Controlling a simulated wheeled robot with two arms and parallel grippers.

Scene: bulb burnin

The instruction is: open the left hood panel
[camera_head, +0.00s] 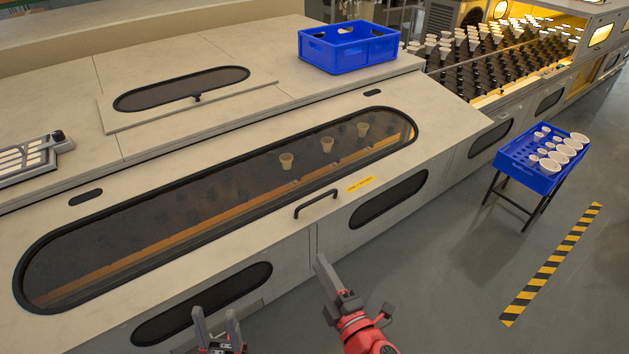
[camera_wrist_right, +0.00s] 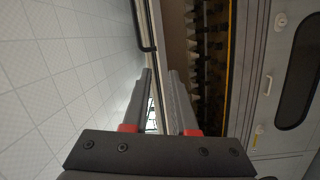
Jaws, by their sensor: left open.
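The left hood panel (camera_head: 240,222) is a long beige sloping cover with an oval dark window. It lies closed in the head view, and several bulbs show dimly through its window. A black bar handle (camera_head: 316,203) sits on its lower front edge, beside a yellow label (camera_head: 360,184). My left gripper (camera_head: 216,318) is open and empty at the bottom, well below the handle. My right gripper (camera_head: 322,262) is below the handle and apart from it. In the right wrist view (camera_wrist_right: 160,76) its fingers are apart with nothing between them.
A blue crate (camera_head: 348,48) stands on top of the machine. At the right, a blue tray (camera_head: 540,171) with white cups stands on a black-legged stand. Further back, an uncovered section (camera_head: 495,55) holds rows of bulbs. The floor (camera_head: 450,270) in front is clear.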

